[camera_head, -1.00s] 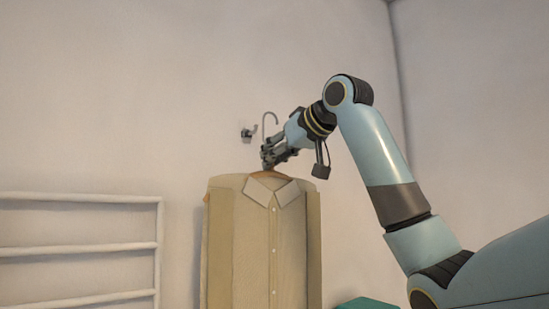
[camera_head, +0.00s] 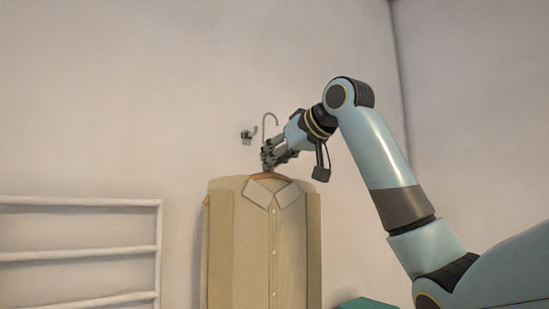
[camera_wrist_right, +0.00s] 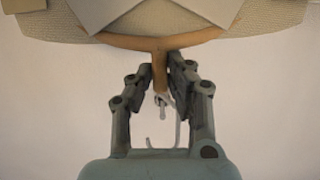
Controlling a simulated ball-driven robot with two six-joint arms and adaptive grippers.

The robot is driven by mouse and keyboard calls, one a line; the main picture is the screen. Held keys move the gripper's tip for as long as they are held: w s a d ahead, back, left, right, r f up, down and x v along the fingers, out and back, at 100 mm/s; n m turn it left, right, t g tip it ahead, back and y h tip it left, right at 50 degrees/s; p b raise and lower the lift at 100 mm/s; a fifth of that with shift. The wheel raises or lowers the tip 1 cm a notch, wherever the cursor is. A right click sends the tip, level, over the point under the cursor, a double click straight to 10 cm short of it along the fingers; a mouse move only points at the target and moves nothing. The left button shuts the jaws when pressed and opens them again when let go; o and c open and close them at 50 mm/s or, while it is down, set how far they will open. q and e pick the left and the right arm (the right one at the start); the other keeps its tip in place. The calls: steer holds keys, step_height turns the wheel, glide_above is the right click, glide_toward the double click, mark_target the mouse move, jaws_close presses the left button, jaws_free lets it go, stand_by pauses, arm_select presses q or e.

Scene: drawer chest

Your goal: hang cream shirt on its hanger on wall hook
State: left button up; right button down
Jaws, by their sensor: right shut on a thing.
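The cream shirt (camera_head: 255,240) hangs upright on its wooden hanger (camera_head: 267,175). My right gripper (camera_head: 267,158) is shut on the neck of the hanger, just above the collar. In the right wrist view the two fingers (camera_wrist_right: 160,80) close on the wooden neck from both sides, with the shirt (camera_wrist_right: 270,20) at the top edge. The hanger's metal hook (camera_head: 270,121) rises above the fingers. The wall hook (camera_head: 248,134) is a small dark fitting on the wall, just left of the hanger's metal hook; a gap shows between them. My left gripper is not in view.
A white rack with rails (camera_head: 80,248) stands at the left, apart from the shirt. A teal object (camera_head: 366,303) shows at the bottom edge, right of the shirt. The wall around the hook is bare.

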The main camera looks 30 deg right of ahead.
steer(key=shift+p, duration=0.3)
stand_by(0.5)
stand_by(0.3)
steer(key=shift+w+a, duration=0.1)
steer(key=shift+w, duration=1.35)
steer(key=shift+w, duration=0.15)
steer(key=shift+w+a, duration=0.1)
steer(key=shift+w, duration=1.25)
steer(key=shift+r+p, duration=0.1)
steer(key=shift+p, duration=0.85)
steer(key=shift+w+a, duration=0.1)
steer(key=shift+w, duration=0.95)
